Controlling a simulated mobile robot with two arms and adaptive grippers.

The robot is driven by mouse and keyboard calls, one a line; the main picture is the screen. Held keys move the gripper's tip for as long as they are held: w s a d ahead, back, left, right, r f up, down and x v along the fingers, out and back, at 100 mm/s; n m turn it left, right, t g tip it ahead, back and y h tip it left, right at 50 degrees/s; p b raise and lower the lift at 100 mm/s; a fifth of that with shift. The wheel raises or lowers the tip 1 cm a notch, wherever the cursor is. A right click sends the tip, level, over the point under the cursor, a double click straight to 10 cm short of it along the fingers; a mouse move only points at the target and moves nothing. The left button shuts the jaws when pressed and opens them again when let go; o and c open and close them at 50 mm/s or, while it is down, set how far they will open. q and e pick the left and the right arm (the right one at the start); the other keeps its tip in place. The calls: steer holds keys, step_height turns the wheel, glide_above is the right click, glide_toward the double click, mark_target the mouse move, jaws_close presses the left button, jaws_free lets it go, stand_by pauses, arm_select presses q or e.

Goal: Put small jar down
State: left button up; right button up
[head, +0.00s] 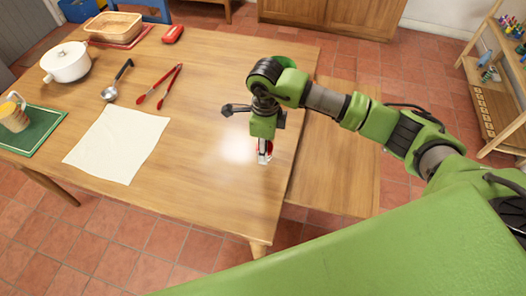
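My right gripper (264,156) points down over the right part of the wooden table (210,190), near its right edge. A small red and whitish thing, which looks like the small jar (267,147), shows between its fingers. The fingers appear closed around it and hide much of it. The jar is at or just above the tabletop; I cannot tell whether it touches. My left gripper is not in view.
A bench (335,165) stands right. The table's front middle is clear.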

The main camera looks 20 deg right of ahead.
steer(key=shift+w+a+f, duration=0.15)
steer(key=shift+f, duration=0.1)
step_height(320, 180, down, 3)
steer(key=shift+w+f+p, duration=0.1)
steer(key=shift+f+p, duration=0.05)
steer(key=shift+p, duration=0.6)
steer(key=shift+f, duration=0.1)
steer(key=o, duration=0.8)
steer(key=shift+f, duration=0.15)
steer(key=o, duration=0.4)
